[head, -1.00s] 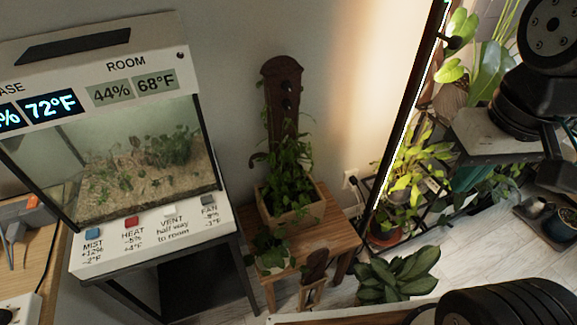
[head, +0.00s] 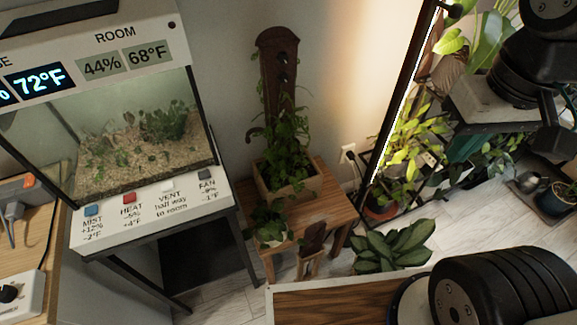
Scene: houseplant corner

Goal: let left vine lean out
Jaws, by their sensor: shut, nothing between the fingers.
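A leafy green vine (head: 283,150) grows from a wooden planter box (head: 290,190) in the middle of the head view. It climbs a tall dark brown board (head: 277,65) with round knobs. Leaves spread to both sides of the board's lower part; I cannot tell separate left and right vines apart. A small hook-like piece sticks out at the board's left side. My gripper's fingers do not show; only dark parts of my arm show at the right.
A glass terrarium case (head: 135,140) stands left. A leafy floor plant (head: 392,248) and a plant rack are right.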

